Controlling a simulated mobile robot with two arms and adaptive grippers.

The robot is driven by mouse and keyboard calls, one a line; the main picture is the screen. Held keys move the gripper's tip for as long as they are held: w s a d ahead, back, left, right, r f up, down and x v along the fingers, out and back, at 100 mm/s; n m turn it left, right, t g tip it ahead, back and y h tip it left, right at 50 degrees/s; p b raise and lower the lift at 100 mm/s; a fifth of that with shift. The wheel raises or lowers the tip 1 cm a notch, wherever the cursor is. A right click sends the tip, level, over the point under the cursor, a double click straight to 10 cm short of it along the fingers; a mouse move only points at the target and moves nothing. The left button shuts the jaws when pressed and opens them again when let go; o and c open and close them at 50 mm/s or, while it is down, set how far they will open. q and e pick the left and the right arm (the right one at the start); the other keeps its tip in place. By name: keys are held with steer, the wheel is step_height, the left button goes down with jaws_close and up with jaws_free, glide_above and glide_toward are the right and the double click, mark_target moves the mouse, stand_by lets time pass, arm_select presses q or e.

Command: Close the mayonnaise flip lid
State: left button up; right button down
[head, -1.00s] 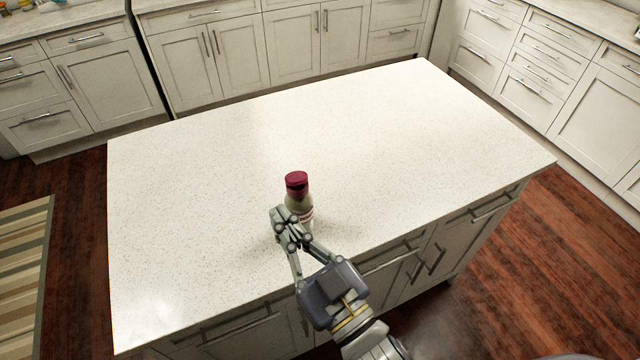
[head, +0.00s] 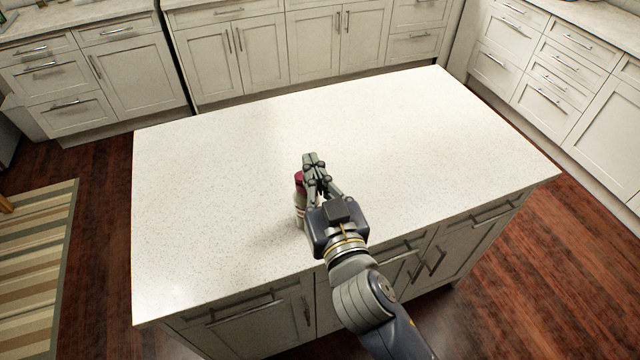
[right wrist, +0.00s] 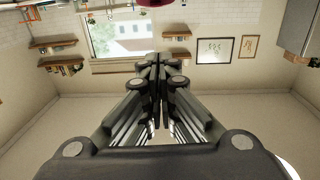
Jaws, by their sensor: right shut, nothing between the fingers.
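The mayonnaise bottle (head: 299,210) stands upright on the island counter, near its front edge. Its dark red cap (head: 298,181) shows at the left of my right gripper (head: 314,157). The gripper is shut and empty, with its fingertips at about the cap's height or above in the head view. The gripper and wrist hide the right side of the bottle and cap. I cannot tell the lid's angle or whether the fingers touch it. In the right wrist view the shut fingers (right wrist: 160,62) point away, and a dark red edge shows at the top. My left gripper is out of view.
The white speckled island counter (head: 420,140) is otherwise clear, with free room on all sides of the bottle. Cabinets (head: 340,45) stand along the back and right. A striped rug (head: 40,250) lies on the wooden floor at left.

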steer(key=f+b, duration=0.1)
steer(key=w+f+b, duration=0.2)
steer(key=f, duration=0.1)
steer(key=shift+a, duration=0.25)
steer(key=shift+s+r, duration=0.1)
steer(key=t+b, duration=0.1)
steer(key=b, duration=0.4)
steer(key=f+t+b, duration=0.1)
steer(key=b, duration=0.5)
steer(key=s+f+t+y+b, duration=0.1)
steer(key=t+b, duration=0.1)
steer(key=b, duration=0.3)
steer(key=shift+s+d+f+b, duration=0.1)
steer(key=shift+d+f+b, duration=0.05)
steer(key=shift+f+b, duration=0.15)
steer(key=shift+r, duration=0.1)
